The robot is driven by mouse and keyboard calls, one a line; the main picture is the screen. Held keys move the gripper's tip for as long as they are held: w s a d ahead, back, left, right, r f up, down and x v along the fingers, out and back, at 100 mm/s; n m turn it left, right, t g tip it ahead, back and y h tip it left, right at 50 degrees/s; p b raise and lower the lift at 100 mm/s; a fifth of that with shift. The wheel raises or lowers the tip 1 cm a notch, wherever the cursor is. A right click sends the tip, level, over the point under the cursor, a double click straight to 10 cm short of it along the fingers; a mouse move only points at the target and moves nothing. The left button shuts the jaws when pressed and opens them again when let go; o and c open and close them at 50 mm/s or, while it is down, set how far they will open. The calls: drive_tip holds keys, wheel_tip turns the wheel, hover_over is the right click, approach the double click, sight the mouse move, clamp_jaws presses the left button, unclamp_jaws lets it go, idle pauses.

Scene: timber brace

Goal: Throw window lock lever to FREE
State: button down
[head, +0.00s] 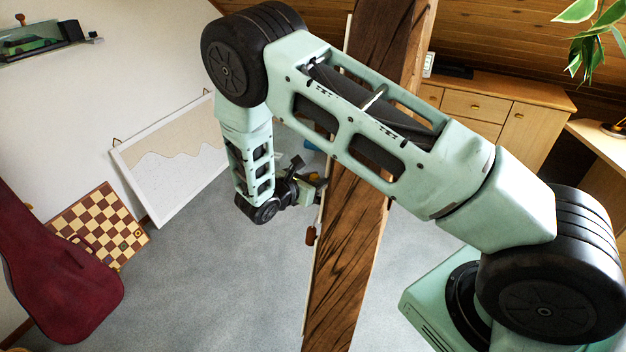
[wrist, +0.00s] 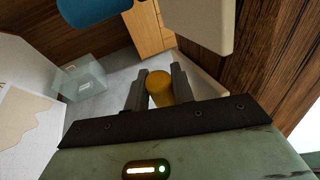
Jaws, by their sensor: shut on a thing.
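In the wrist view, a yellow rounded knob (wrist: 160,88) sits between the two dark fingers of my gripper (wrist: 160,92). It looks like the grip of the lock lever. The fingers are shut on it. The rest of the lever and any FREE marking are hidden or cannot be read. In the head view, my gripper (head: 318,185) is at the left side of a dark timber beam (head: 352,225).
A blue cylinder (wrist: 92,8) and a pale block (wrist: 205,22) are close by in the wrist view. A white-framed board (head: 175,165) and chessboard (head: 98,225) lean left. Grey carpet is clear.

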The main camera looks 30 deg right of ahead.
drive_tip(key=shift+w+d+y, duration=0.2)
drive_tip(key=shift+y, duration=0.2)
drive_tip(key=c, duration=1.5)
unclamp_jaws()
drive_tip(key=shift+o, duration=0.2)
drive_tip(key=b+v, duration=0.5)
drive_tip(key=v, duration=1.2)
drive_tip(key=shift+a, duration=0.2)
drive_tip(key=shift+r, duration=0.15)
